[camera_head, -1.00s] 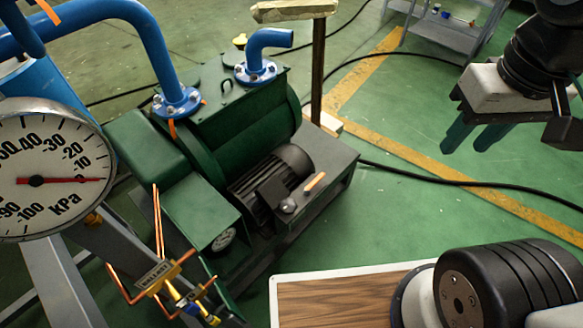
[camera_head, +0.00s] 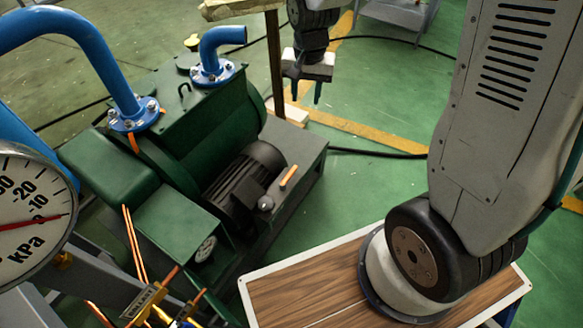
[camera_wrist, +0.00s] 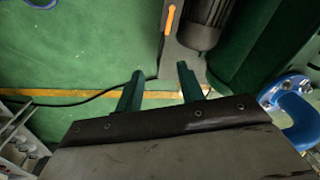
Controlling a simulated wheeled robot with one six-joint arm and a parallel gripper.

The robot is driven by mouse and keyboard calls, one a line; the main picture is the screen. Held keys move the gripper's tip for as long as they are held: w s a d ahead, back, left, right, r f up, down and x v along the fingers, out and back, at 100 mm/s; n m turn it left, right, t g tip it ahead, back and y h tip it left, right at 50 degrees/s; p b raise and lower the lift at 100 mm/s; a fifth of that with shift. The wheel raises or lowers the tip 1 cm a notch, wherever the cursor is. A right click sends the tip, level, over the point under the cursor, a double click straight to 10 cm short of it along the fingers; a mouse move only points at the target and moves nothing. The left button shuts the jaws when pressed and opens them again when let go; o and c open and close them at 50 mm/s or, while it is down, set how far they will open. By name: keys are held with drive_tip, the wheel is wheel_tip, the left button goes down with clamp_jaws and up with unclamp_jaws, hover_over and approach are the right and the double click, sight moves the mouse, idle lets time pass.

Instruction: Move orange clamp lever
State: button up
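An orange lever (camera_head: 288,177) lies on the grey base plate beside the black ribbed motor. It shows upright at the top of the wrist view (camera_wrist: 169,20), beyond my fingertips. I cannot tell for sure that it is the clamp lever, since other orange parts are in view, such as a small one (camera_head: 134,143) at the blue pipe flange. My gripper (camera_head: 306,94) hangs above and behind the machine's far right side. Its two dark green fingers in the wrist view (camera_wrist: 160,72) are apart, with nothing between them.
The green pump (camera_head: 180,125) with blue pipes fills the left middle. A pressure gauge (camera_head: 30,215) stands at the left edge, with a brass valve (camera_head: 145,300) low in front. A wooden post (camera_head: 274,60) stands near my gripper. A wood-topped table (camera_head: 290,290) is in front.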

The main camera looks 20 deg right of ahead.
sight(292, 171)
drive_tip(key=w+f+m, duration=0.1)
drive_tip(key=f, duration=1.1)
drive_tip(key=w+a+f+m, duration=0.1)
drive_tip(key=w+f+m, duration=0.1)
drive_tip(key=f, duration=1)
drive_tip(key=w+f+m, duration=0.1)
drive_tip(key=w+f, duration=0.1)
drive_tip(key=f, duration=1.1)
drive_tip(key=shift+w+a+m+g, duration=0.1)
drive_tip(key=shift+a+m+g, duration=0.2)
clamp_jaws()
